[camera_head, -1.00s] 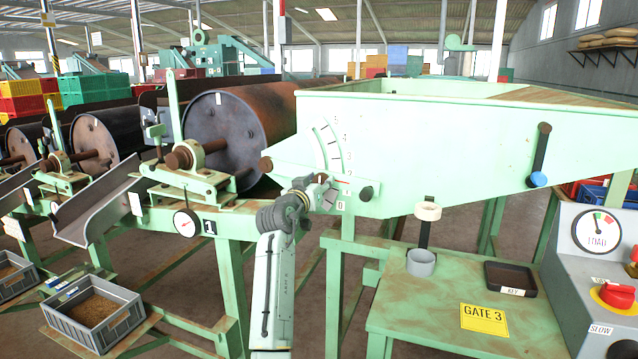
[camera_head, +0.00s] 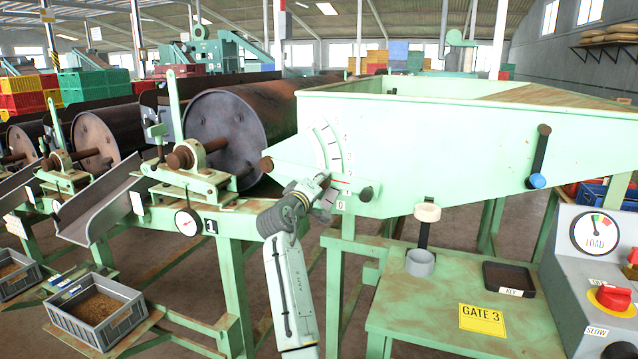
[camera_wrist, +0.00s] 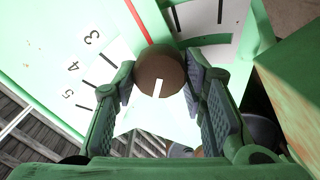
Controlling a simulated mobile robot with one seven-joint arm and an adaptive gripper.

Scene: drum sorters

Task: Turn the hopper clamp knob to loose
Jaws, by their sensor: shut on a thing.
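The clamp knob (camera_wrist: 160,70) is a round brown knob with a white line. In the wrist view the line runs from near its middle toward its lower edge. My gripper (camera_wrist: 162,85) is shut on it, with one ridged finger pad on each side. In the head view my gripper (camera_head: 322,186) is at the pale green hopper's (camera_head: 430,140) lower left corner and hides the knob. A white scale (camera_head: 327,150) with numbers is on the hopper; its numbers and a red line also show in the wrist view.
A green bar with a dark end knob (camera_head: 366,194) crosses behind my gripper. A green stand (camera_head: 450,325) with a grey cup (camera_head: 420,262) and black tray (camera_head: 510,279) is at right, beside a control box (camera_head: 598,265). The drum (camera_head: 225,130) is at left.

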